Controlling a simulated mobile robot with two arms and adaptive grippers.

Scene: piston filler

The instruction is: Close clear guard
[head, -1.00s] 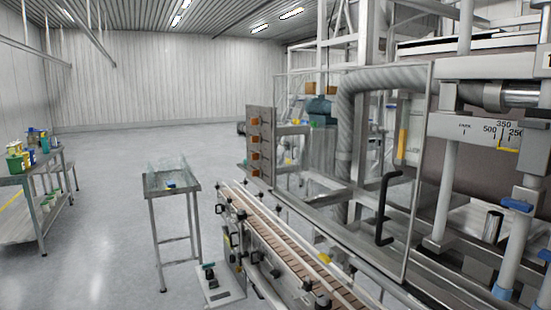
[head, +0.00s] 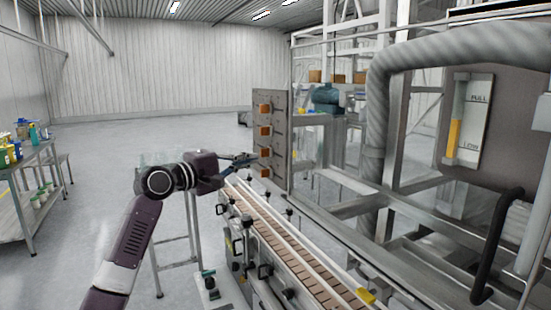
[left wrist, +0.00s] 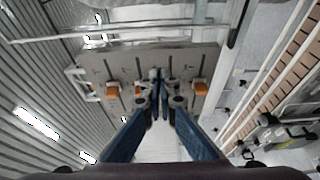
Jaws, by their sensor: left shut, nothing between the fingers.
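The clear guard is a see-through panel on the filling machine, hard to make out against the frame behind it. Its black bar handle (head: 495,245) stands upright at the right of the head view. My left gripper (head: 252,160) is shut and empty, well to the left of the handle. It points at a grey plate (head: 270,105) with several orange blocks, and I cannot tell whether it touches it. In the left wrist view the closed fingertips (left wrist: 159,85) lie in front of that plate (left wrist: 120,65). My right gripper is not in view.
A conveyor (head: 270,235) with a brown slatted belt runs below my left gripper, along the machine. A thick grey hose (head: 375,120) rises behind the guard. A shelf table (head: 35,180) with containers stands at far left. Open floor lies between it and my arm.

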